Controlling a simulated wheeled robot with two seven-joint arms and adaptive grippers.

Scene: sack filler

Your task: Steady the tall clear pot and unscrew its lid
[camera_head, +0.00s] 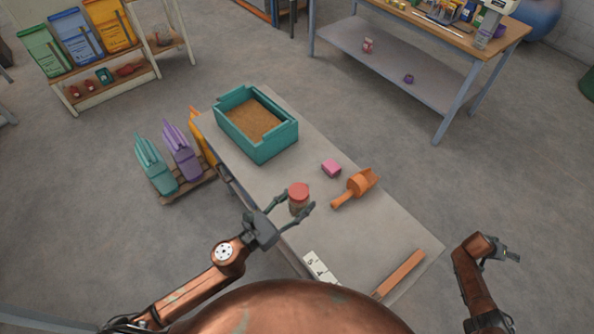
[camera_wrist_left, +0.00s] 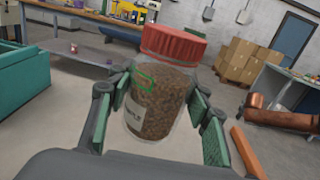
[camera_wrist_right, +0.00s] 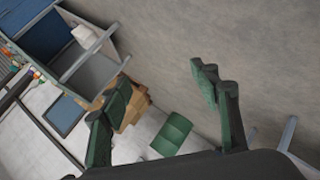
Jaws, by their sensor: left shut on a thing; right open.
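The tall clear pot (camera_head: 299,208) stands upright on the grey table (camera_head: 350,235), near its left edge. In the left wrist view the pot (camera_wrist_left: 155,105) shows brown grains and a white label, and its red lid (camera_wrist_left: 173,45) sits on top. The lid also shows in the head view (camera_head: 299,190). My left gripper (camera_head: 297,204) is shut on the pot's body, one finger on each side below the lid. My right gripper (camera_head: 512,252) is open and empty, out beyond the table's right side; its spread fingers show in the right wrist view (camera_wrist_right: 158,80).
A teal crate of brown grains (camera_head: 222,121) stands at the table's far end. A pink block (camera_head: 331,169) and an orange scoop (camera_head: 359,186) lie right of the pot. White number cards (camera_head: 317,267) and an orange-brown bar (camera_head: 400,273) lie nearer. The table's middle front is clear.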

